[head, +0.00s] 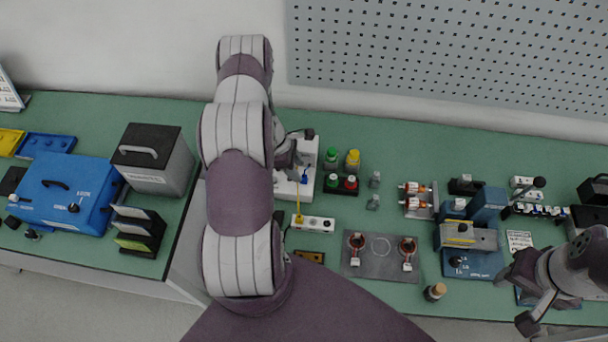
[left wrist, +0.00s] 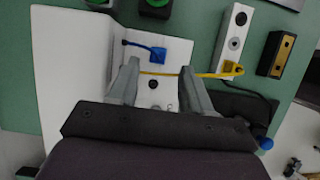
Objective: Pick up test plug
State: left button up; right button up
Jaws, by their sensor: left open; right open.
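Two cabled plugs show, and I cannot tell which is the test plug. A yellow plug (left wrist: 232,68) is on the white socket strip (left wrist: 236,30), with its yellow cable running left between my left fingers. A blue plug (left wrist: 156,55) with a short blue cable is on the white panel (left wrist: 70,60), just beyond the fingertips. My left gripper (left wrist: 158,72) is open over the panel with nothing gripped. In the head view the yellow plug (head: 299,218) stands at the strip's left end, and my left arm hides much of the panel. My right gripper (head: 522,296) is open at the lower right.
A grey plate (head: 380,270) with two copper-coloured coils lies right of the strip. Green, yellow and red buttons (head: 342,170) stand behind it. A blue box (head: 65,192) and a grey box (head: 155,170) are at left. Blue test fixtures (head: 475,262) crowd the right.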

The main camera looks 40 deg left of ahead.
aim_at(304, 175)
pick_arm(q)
jog(key=x, duration=0.1)
jog(key=p+x, duration=0.1)
jog(key=x, duration=0.1)
jog(key=shift+w+d+f, duration=0.2)
jog(key=shift+w, duration=0.05)
grip_shut()
pick_arm(e)
notch_tip(304, 175, up, 2)
pick_arm(q)
jog(key=shift+r+b, duration=0.45)
jog(key=shift+r, duration=0.1)
notch_tip(304, 175, up, 3)
jog(key=shift+f+b, duration=0.2)
jog(key=shift+b, duration=0.5)
jog(key=s+d+r+b, duration=0.3)
jog(key=d+r, duration=0.4)
jog(key=d, duration=0.4)
jog(key=shift+s+r+b, duration=0.2)
jog(key=shift+s+b, duration=0.05)
jog(key=shift+b, duration=0.35)
pick_arm(e)
notch_tip(304, 175, down, 6)
jog(key=shift+f, duration=0.25)
pick_arm(q)
jog(key=shift+d, duration=0.1)
